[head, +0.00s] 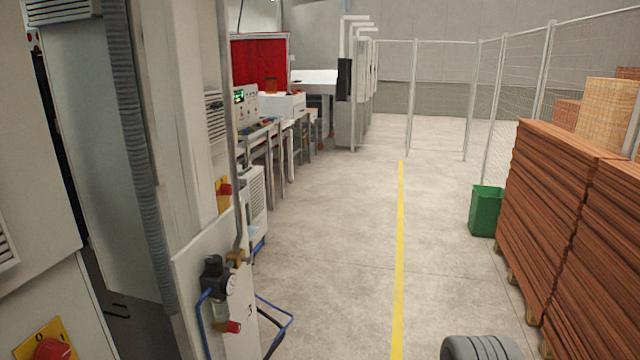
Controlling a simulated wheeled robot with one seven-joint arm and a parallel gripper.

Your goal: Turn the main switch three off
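A red rotary switch (54,350) on a yellow plate with O and I marks sits on the pale cabinet at the bottom left. The frame's lower edge cuts it off, so its knob's setting is hard to tell. Another red and yellow switch (224,191) shows farther off, on the machine side beyond the tall post, seen at a steep angle. A small "3" is printed on the pale panel (245,285) beside the air regulator. I cannot tell which switch is number three. My gripper is not in view; only a grey rounded part of mine shows at the bottom right.
An air regulator (214,280) with blue hoses juts from the panel. A clear concrete aisle with a yellow line (400,250) runs ahead. Stacked brown boards (550,210), a green bin (485,211) and mesh fencing line the right. Machines and work tables line the left.

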